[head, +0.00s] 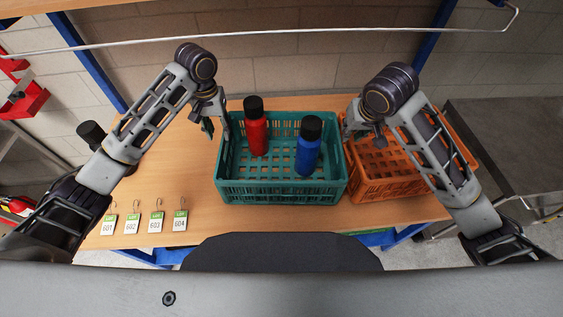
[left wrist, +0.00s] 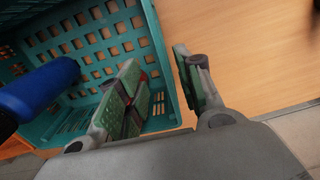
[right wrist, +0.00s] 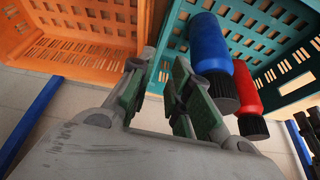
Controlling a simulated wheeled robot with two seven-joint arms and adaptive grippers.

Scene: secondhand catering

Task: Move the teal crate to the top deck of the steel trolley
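The teal crate (head: 283,193) stands on the wooden table, with a red bottle (head: 256,135) and a blue bottle (head: 308,152) upright inside. My left gripper (head: 215,122) is at the crate's left wall. In the left wrist view its fingers (left wrist: 160,92) are apart, one inside the crate and one outside, with a gap to the wall. My right gripper (head: 354,126) is at the crate's right wall. In the right wrist view its fingers (right wrist: 158,98) are apart on either side of the teal wall. A grey steel surface (head: 512,150), apparently the trolley, shows at the right.
An orange crate (head: 385,188) stands close beside the teal crate on its right, leaving a narrow gap at my right gripper. Several lot tags (head: 155,222) lie at the table's front left. Blue posts and a pale rail stand behind.

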